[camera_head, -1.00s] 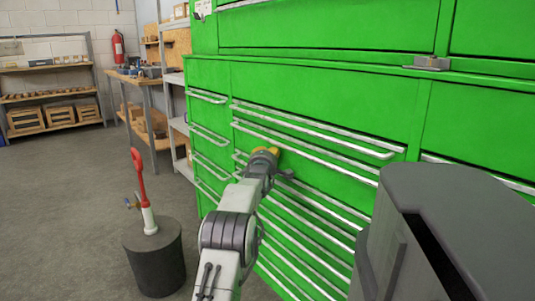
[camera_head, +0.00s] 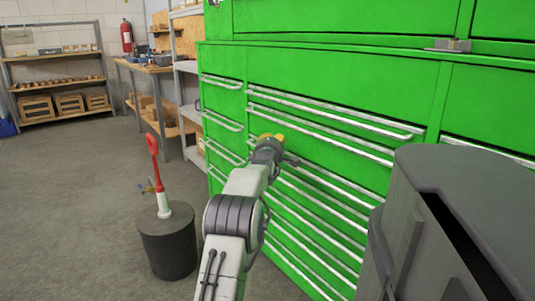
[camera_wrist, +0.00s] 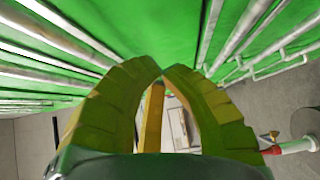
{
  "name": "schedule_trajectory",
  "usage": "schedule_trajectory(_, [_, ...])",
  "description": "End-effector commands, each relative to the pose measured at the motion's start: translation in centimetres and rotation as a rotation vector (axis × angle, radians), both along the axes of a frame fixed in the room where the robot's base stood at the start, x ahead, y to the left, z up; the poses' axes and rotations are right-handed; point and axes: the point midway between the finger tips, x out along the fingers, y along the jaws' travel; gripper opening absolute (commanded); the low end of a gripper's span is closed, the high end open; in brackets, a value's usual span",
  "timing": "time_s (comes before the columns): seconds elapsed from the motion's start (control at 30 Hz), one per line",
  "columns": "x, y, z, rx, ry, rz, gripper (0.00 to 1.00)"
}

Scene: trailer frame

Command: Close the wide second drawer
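The wide second drawer belongs to the middle column of the green cabinet (camera_head: 345,82). Its long silver handle, the second from the top (camera_head: 320,130), runs just below the top one. I cannot tell from these frames how far this drawer stands out. My gripper (camera_head: 268,139) is in front of the column's left part, a little below the left end of that handle; contact cannot be told. In the wrist view its yellow fingers (camera_wrist: 162,69) come together at the tips, with nothing seen held. Green drawer fronts and silver handles show on both sides there.
A dark cylinder (camera_head: 168,245) with a red-handled tool (camera_head: 153,160) stands on the floor left of my arm. Behind it are a workbench (camera_head: 145,68) and shelves (camera_head: 60,85). Open grey floor (camera_head: 70,200) lies to the left. My own dark body fills the lower right.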

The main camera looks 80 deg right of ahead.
Motion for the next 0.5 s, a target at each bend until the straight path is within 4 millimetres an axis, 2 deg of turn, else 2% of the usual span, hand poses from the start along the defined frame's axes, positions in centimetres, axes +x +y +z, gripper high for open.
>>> schedule_trajectory(0.27, [0.0, 1.9, -0.1, 0.002, 0.0, -0.001, 0.0])
schedule_trajectory(0.5, [0.0, 4.5, -0.1, 0.003, 0.0, -0.001, 0.0])
